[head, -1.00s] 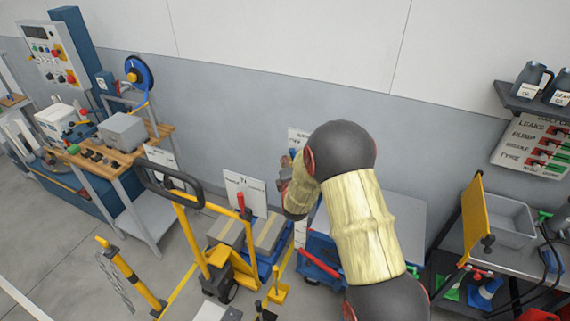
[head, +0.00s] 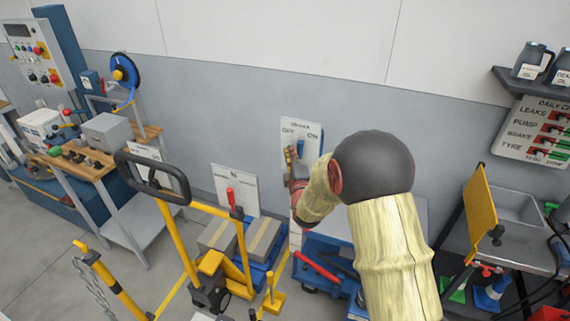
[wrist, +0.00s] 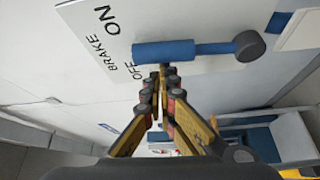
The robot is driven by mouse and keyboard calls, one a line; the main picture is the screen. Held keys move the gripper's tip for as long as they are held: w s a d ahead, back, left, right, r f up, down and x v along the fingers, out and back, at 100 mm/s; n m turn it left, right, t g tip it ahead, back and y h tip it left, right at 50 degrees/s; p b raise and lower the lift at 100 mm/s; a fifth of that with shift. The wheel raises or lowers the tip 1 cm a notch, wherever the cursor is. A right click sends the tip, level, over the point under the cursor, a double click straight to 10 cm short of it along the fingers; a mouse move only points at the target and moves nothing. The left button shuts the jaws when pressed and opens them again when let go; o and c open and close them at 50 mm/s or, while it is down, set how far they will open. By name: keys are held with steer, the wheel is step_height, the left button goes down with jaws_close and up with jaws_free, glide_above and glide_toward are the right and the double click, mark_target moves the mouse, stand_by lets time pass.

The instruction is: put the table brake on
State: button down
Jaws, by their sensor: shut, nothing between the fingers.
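A white brake panel (head: 302,134) stands against the grey wall, lettered BRAKE, OFF and ON; it fills the upper left of the wrist view (wrist: 88,38). Its lever has a blue grip (wrist: 165,51) and a dark round end (wrist: 250,46). The grip's free end lies near the lettering. A bit of blue grip (head: 301,147) shows in the head view. My gripper (wrist: 164,72) is shut and empty, its tips just beside the grip on the OFF side. Whether they touch it I cannot tell. In the head view my gripper (head: 291,158) is partly hidden by its own wrist.
A yellow trolley with a dark handle (head: 150,175) and a white sign with a red lever (head: 232,198) stand left of my arm. A blue cart with a red handle (head: 318,266) is below. A yellow board (head: 470,212) and metal bench are at right.

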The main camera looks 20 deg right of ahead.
mark_target(299, 149)
steer(key=shift+s+d+f+m+t+b, duration=0.1)
steer(key=shift+s+d+m+t+b, duration=0.45)
steer(key=shift+b, duration=0.9)
steer(key=shift+s+d+f+m+t+b, duration=0.15)
steer(key=shift+s+d+m+b, duration=0.15)
steer(key=shift+d+m+b, duration=0.8)
steer(key=shift+s+a+r+h+b, duration=0.1)
steer(key=shift+a+r+h+b, duration=0.05)
steer(key=shift+a+h+b, duration=0.35)
steer(key=shift+d, duration=0.2)
steer(key=shift+r, duration=0.1)
